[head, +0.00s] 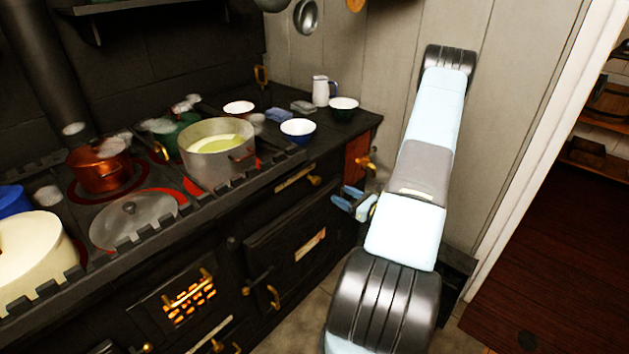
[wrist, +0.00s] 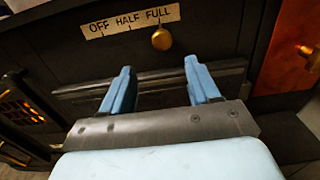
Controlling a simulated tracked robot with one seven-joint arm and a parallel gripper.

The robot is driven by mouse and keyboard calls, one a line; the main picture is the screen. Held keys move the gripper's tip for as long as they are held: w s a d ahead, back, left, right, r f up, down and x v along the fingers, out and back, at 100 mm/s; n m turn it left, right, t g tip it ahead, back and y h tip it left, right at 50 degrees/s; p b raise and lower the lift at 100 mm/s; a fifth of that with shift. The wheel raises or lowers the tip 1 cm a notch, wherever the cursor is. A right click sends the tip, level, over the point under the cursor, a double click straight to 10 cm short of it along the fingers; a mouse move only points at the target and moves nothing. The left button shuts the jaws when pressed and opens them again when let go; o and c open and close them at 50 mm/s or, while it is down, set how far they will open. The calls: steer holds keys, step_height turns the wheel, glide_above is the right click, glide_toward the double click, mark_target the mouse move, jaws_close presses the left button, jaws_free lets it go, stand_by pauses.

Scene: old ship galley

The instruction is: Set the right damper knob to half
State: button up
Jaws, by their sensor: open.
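The right damper knob (wrist: 161,39) is a round brass knob on the black stove front. It sits under the word FULL at the right end of a cream label plate (wrist: 96,27) reading OFF, HALF, FULL. In the head view the knob (head: 314,180) and its plate (head: 294,179) show below the stove's top rail, near its right end. My gripper (wrist: 158,75) is open and empty, its two blue fingers apart. In the wrist view the knob lies beyond the fingertips, between their lines, with no contact visible. In the head view my gripper (head: 353,203) is right of the knob.
An oven door (head: 290,240) is below the knob. A copper-coloured panel with a brass tap (head: 366,163) is at the stove's right end. Pots, including a large soup pot (head: 217,160), and bowls stand on top. A glowing firebox grate (head: 188,298) is lower left.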

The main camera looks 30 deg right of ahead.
mark_target(318, 181)
steer(key=x, duration=1.3)
steer(key=shift+w+d, duration=0.1)
steer(key=shift+w, duration=0.1)
steer(key=shift+c, duration=0.2)
jaws_close()
